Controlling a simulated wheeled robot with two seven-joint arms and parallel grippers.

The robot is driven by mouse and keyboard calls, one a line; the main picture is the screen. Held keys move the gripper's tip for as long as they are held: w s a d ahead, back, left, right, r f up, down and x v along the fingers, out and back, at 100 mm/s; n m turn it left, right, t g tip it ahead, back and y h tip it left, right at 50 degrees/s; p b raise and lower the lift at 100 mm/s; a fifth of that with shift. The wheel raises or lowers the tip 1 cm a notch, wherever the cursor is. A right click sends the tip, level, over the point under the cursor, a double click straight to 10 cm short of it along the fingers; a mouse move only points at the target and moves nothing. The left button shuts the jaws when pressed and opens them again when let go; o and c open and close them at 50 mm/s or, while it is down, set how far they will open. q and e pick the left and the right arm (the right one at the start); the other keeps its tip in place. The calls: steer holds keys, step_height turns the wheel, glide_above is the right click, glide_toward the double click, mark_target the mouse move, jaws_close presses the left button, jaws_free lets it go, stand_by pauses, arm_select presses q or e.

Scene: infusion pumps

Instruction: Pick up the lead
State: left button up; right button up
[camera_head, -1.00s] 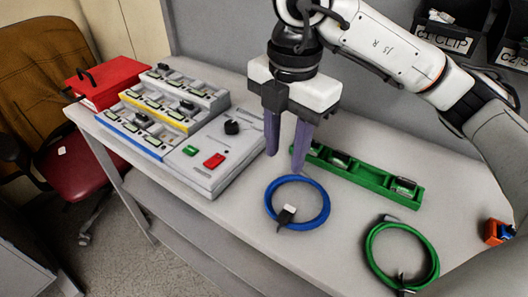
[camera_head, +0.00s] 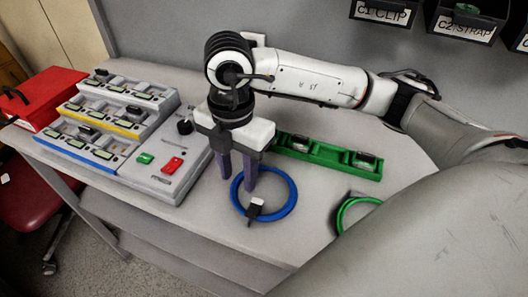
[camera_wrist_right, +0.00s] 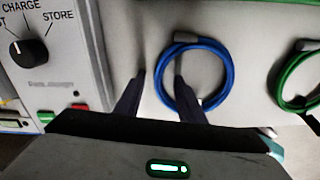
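A blue coiled lead (camera_head: 292,200) with a dark-and-white connector lies on the table; it also shows in the wrist view (camera_wrist_right: 229,70). A green coiled lead (camera_head: 341,216) lies to its right, partly hidden, and is cut by the right edge of the wrist view (camera_wrist_right: 283,84). My right gripper (camera_head: 238,186) is open and points down at the blue lead's left side. In the wrist view the fingers (camera_wrist_right: 158,78) stand apart, either side of the ring's left edge. I cannot tell whether the tips touch the lead. Nothing is between them except perhaps the ring's edge. My left gripper is not in view.
A tiered charging station (camera_head: 150,183) with a knob and red and green buttons stands left of the gripper. A green tray (camera_head: 313,152) lies behind the leads. A red case (camera_head: 38,98) is at far left. Black bins (camera_head: 467,22) hang at the back right.

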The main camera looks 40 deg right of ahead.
steer(key=shift+f, duration=0.1)
jaws_close()
step_height(320, 180, up, 10)
stand_by(0.6)
